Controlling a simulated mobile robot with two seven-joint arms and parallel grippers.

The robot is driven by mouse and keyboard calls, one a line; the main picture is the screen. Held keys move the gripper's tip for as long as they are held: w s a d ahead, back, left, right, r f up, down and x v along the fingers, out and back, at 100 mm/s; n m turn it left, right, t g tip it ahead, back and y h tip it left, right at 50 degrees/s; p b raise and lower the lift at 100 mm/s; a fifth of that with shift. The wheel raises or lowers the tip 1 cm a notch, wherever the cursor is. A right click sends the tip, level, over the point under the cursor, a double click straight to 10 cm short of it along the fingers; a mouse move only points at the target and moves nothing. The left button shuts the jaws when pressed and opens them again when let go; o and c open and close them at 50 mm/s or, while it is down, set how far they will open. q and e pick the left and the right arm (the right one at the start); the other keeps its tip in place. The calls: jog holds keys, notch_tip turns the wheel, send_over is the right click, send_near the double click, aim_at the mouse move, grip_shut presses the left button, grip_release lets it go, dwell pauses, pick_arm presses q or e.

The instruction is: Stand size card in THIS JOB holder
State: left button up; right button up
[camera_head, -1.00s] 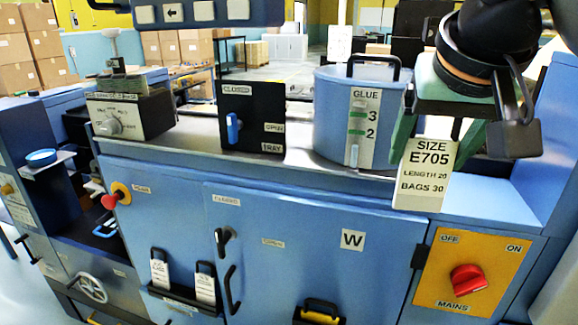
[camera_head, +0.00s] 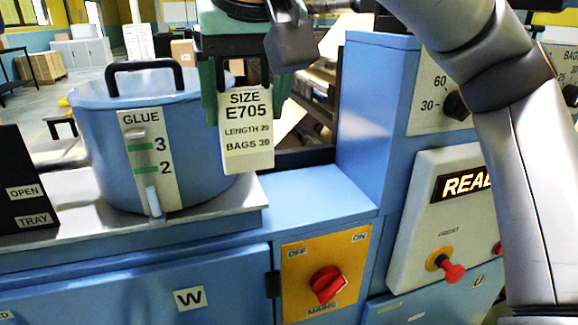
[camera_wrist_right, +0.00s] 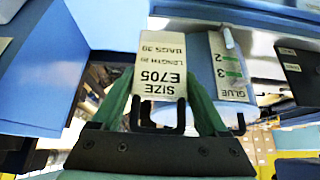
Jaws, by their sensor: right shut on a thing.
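The size card (camera_head: 247,131) is white and reads SIZE E705, LENGTH 20, BAGS 30. It hangs upright from my right gripper (camera_head: 243,88), which is shut on the card's dark handle at its top. The card is in front of the right side of the blue glue pot. In the right wrist view the card (camera_wrist_right: 160,75) appears upside down, with its handle between the green fingers of my right gripper (camera_wrist_right: 160,112). The THIS JOB holder cannot be made out in the current views. My left gripper is not in view.
The blue glue pot (camera_head: 95,150) stands on a metal top at left, beside a black box (camera_head: 22,185) marked OPEN and TRAY. An orange MAINS panel (camera_head: 325,270) with a red switch is below. A control panel (camera_head: 440,215) with a lit display and red knob stands right.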

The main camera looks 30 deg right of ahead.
jog(key=shift+w+d+f+b, duration=0.4)
jog(key=shift+w+d+f, duration=0.1)
jog(key=shift+d+f, duration=1.6)
jog(key=shift+w+d+f+b, duration=0.45)
jog(key=shift+d+f, duration=1.6)
jog(key=shift+d, duration=0.05)
jog(key=shift+w+d+f+b, duration=0.4)
jog(key=shift+w+d+f, duration=0.1)
jog(key=shift+d+f, duration=1.6)
jog(key=shift+f, duration=0.2)
jog(key=o, duration=1.2)
jog(key=shift+o, duration=0.2)
jog(key=shift+r, duration=0.1)
